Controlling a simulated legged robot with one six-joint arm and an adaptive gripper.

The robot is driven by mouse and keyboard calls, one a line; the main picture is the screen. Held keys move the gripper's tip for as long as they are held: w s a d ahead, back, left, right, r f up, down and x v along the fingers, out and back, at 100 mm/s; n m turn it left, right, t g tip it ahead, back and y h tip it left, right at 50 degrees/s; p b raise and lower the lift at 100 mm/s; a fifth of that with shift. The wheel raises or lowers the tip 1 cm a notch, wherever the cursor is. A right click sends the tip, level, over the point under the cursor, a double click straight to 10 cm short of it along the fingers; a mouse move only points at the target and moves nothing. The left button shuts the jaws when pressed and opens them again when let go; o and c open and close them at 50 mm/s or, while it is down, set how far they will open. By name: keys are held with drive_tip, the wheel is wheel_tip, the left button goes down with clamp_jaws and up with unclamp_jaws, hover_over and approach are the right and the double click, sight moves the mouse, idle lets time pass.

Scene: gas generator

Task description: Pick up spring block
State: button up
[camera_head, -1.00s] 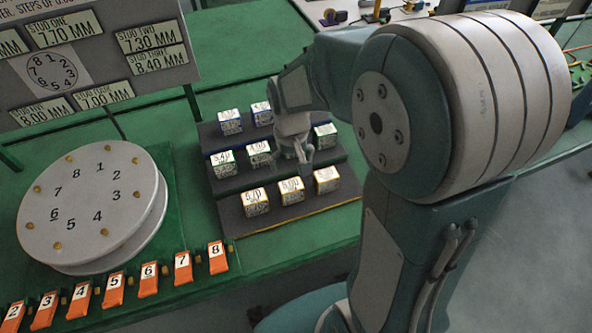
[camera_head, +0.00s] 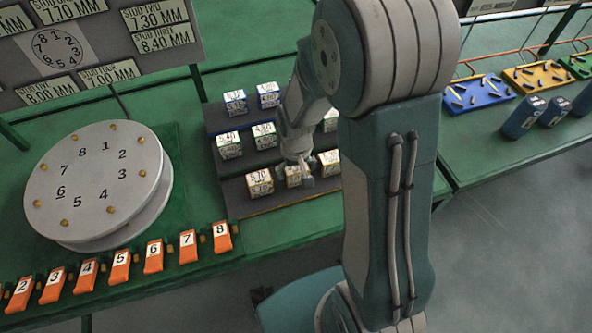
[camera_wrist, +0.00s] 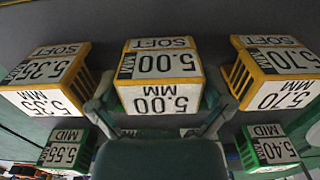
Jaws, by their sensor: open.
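The spring blocks stand in rows on a dark stepped rack (camera_head: 235,205) in the head view. The middle front block (camera_head: 293,176) has yellow edges and is partly covered by my gripper (camera_head: 299,165). In the wrist view this block (camera_wrist: 159,75) reads SOFT 5.00 MM. My gripper (camera_wrist: 158,108) is open there, with one finger on each side of the block's near end. Contact with it cannot be told. The yellow 5.35 MM block (camera_wrist: 44,78) and 5.70 MM block (camera_wrist: 274,72) stand on either side.
Green-edged MID blocks (camera_wrist: 66,150) (camera_wrist: 268,148) show behind the gripper in the wrist view. A white numbered disc (camera_head: 95,180) and orange numbered tags (camera_head: 154,256) lie left of the rack. Blue and yellow trays (camera_head: 478,92) are at the right. My arm hides the rack's right side.

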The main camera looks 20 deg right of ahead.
drive_tip(key=shift+a, duration=0.15)
drive_tip(key=c, duration=1.1)
drive_tip(key=shift+o, duration=0.2)
drive_tip(key=shift+r, duration=0.15)
drive_tip(key=shift+r, duration=0.3)
wheel_tip(320, 180, up, 3)
drive_tip(key=shift+w+f, duration=0.1)
drive_tip(key=shift+f, duration=0.1)
drive_tip(key=s+a+r, duration=0.2)
drive_tip(key=s+r, duration=0.3)
drive_tip(key=s, duration=0.1)
drive_tip(key=s+a+r, duration=0.2)
drive_tip(key=s+r, duration=0.2)
drive_tip(key=s, duration=0.3)
drive_tip(key=shift+s+a+r, duration=0.2)
drive_tip(key=shift+a+r, duration=0.1)
drive_tip(key=shift+r, duration=0.05)
